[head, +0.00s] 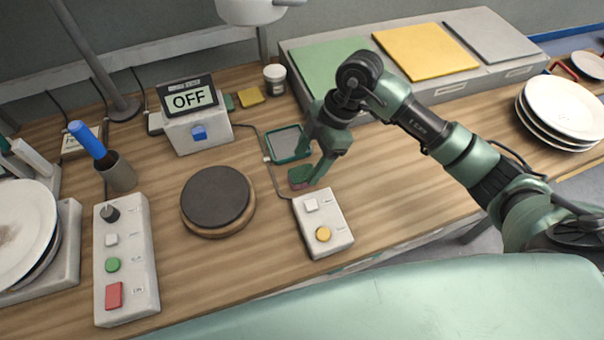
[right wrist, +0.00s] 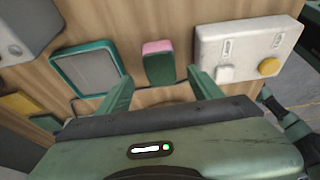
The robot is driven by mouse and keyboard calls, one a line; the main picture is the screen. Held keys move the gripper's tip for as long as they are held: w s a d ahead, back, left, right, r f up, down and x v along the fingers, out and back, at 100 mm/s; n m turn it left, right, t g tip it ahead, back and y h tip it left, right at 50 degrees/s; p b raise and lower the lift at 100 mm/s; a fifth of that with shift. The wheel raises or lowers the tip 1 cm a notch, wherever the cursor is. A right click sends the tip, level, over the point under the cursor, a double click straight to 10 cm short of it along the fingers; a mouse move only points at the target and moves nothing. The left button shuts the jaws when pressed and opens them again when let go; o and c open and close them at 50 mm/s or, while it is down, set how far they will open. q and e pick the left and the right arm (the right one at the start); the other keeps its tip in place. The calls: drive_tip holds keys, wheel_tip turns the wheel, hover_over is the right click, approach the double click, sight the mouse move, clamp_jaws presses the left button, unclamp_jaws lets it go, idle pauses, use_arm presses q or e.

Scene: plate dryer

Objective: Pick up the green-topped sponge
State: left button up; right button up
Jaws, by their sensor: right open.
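The green-topped sponge (head: 299,178) is small, with a green face and a pink side. It lies on the wooden bench between a green-rimmed tray and a grey button box. In the right wrist view the sponge (right wrist: 158,66) shows ahead of and between the fingertips. My right gripper (head: 318,155) is open and empty, its fingers just above and beside the sponge, partly overlapping it in the head view. In the right wrist view the gripper (right wrist: 160,78) has its fingers spread either side of the sponge, not visibly touching it. My left gripper is not in view.
The green-rimmed tray (head: 289,144) lies close behind the sponge. The button box (head: 323,223) stands close in front. A round dark plate (head: 217,198) on a wooden base lies to the left. The bench to the right (head: 410,185) is clear.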

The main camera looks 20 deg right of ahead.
sight(302, 173)
drive_tip(key=p+x, duration=0.1)
drive_tip(key=x, duration=0.3)
drive_tip(key=shift+f, duration=0.3)
drive_tip(key=shift+s, duration=0.1)
drive_tip(key=shift+c, duration=0.3)
drive_tip(key=c, duration=1.3)
drive_tip(key=shift+c, duration=0.2)
drive_tip(key=shift+r, duration=0.1)
wheel_tip(302, 173, up, 20)
drive_tip(key=b, duration=0.2)
